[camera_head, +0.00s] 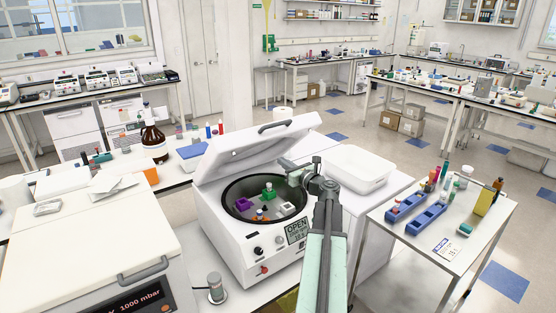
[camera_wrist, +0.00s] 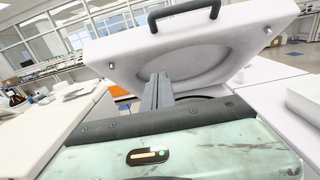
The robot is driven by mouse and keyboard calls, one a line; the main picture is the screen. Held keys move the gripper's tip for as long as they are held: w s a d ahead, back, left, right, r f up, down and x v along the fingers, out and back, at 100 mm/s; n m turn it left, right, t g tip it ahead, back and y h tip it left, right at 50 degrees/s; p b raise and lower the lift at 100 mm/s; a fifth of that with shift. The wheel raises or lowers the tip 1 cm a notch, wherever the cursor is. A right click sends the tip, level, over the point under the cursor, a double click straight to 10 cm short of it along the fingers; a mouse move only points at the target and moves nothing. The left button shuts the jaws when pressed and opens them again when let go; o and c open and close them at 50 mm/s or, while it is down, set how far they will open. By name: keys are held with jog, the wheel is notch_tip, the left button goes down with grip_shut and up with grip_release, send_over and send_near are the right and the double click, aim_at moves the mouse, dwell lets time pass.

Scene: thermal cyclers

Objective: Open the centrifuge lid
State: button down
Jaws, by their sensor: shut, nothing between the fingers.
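The white centrifuge (camera_head: 222,235) stands on the bench, with "OPEN" on its small screen (camera_head: 297,231). Its lid (camera_head: 235,150) is raised and tilted back over the dark bowl (camera_head: 238,213), with a dark handle (camera_head: 287,124) on its upper edge. Colored inserts sit in the bowl. My gripper (camera_head: 287,163) is at the right side, beneath the raised lid; I cannot tell whether it touches it. In the wrist view my shut, empty gripper (camera_wrist: 158,82) points at the underside of the lid (camera_wrist: 205,52), and the handle (camera_wrist: 184,14) is above.
A white tray (camera_head: 358,166) lies right of the centrifuge. A small table (camera_head: 395,226) with blue racks (camera_head: 416,218) stands farther right. A vacuum device (camera_head: 95,262) is at the front left. A brown bottle (camera_head: 153,143) stands behind, left of the lid.

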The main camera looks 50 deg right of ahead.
jog(key=x, duration=0.3)
jog(key=r+p+x, duration=0.1)
jog(key=x, duration=0.2)
jog(key=r+p+x, duration=0.1)
jog(key=x, duration=0.3)
jog(key=shift+w+d+r+p, duration=0.15)
jog(key=shift+w+r+p, duration=0.2)
jog(key=shift+w+p, duration=0.15)
jog(key=w+r+p, duration=0.2)
jog(key=w+d+r+p, duration=0.1)
jog(key=r+p, duration=0.1)
jog(key=w+r+p, duration=0.2)
jog(key=r+p, duration=0.1)
jog(key=shift+w+d, duration=0.25)
jog(key=shift+w, duration=0.05)
jog(key=w+d+r+p, duration=0.2)
jog(key=w+r+p, duration=0.4)
jog(key=w, duration=0.3)
jog(key=shift+w, duration=0.15)
jog(key=shift+r, duration=0.1)
